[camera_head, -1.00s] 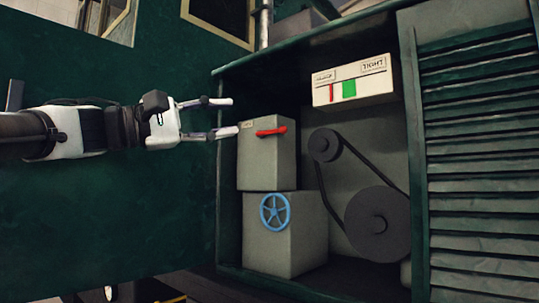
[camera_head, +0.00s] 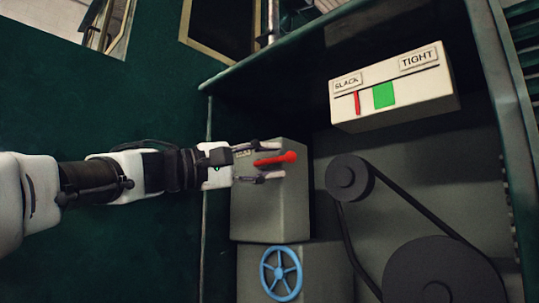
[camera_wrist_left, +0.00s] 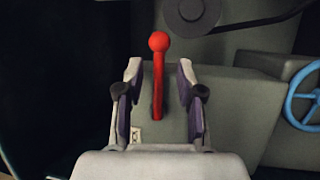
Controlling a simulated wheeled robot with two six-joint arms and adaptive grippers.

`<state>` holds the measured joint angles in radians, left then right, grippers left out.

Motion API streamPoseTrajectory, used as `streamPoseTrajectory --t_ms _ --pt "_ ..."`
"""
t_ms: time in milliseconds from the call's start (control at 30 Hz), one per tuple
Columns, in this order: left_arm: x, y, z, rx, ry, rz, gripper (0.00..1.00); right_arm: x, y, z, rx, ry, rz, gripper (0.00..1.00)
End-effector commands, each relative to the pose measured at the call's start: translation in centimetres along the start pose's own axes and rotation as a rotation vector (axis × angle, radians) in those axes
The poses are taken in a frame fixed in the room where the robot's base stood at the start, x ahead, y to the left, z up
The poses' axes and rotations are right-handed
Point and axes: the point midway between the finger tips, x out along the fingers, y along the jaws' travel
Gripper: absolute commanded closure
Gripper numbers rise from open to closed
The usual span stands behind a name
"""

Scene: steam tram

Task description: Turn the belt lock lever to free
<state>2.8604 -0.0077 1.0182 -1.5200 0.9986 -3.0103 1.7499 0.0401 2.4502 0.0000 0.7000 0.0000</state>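The red belt lock lever (camera_head: 276,159) sits on the front of the upper grey box (camera_head: 290,205) and points right, its ball end slightly raised. My left gripper (camera_head: 272,161) is open at the lever, one finger above it and one below. In the left wrist view the lever (camera_wrist_left: 158,75) lies between the two open fingers (camera_wrist_left: 158,85), with gaps on both sides. Its red ball end reaches past the fingertips. A small label (camera_wrist_left: 136,135) shows near the lever's base; its writing is too small to read. My right gripper is not in view.
A blue handwheel (camera_head: 281,273) is on the lower box, below the gripper. A belt runs over a small pulley (camera_head: 349,178) and a large pulley (camera_head: 440,275) at the right. A SLACK/TIGHT gauge (camera_head: 390,112) has its red pointer left of the green band.

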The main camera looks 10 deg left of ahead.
Motion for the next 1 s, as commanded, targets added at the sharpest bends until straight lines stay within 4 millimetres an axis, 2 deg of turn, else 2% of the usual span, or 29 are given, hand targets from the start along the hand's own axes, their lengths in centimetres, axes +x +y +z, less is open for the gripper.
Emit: streamPoseTrajectory --t_ms 233,267,300,367,767,1000 --pt "0.3 -0.1 0.0 0.0 0.0 0.0 0.63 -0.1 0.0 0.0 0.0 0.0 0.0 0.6" --pt "0.3 -0.1 0.0 0.0 0.0 0.0 0.66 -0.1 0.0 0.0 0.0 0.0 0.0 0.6" --pt "0.3 -0.1 0.0 0.0 0.0 0.0 0.8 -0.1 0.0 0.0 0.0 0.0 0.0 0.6" --pt "0.3 -0.1 0.0 0.0 0.0 0.0 1.0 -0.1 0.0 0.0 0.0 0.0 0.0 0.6" --pt "0.5 -0.1 -0.2 -0.017 0.002 0.005 1.0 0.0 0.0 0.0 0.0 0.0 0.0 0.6" --pt "1.1 0.1 -1.2 -0.101 0.021 0.04 1.0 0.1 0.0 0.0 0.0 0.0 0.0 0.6"
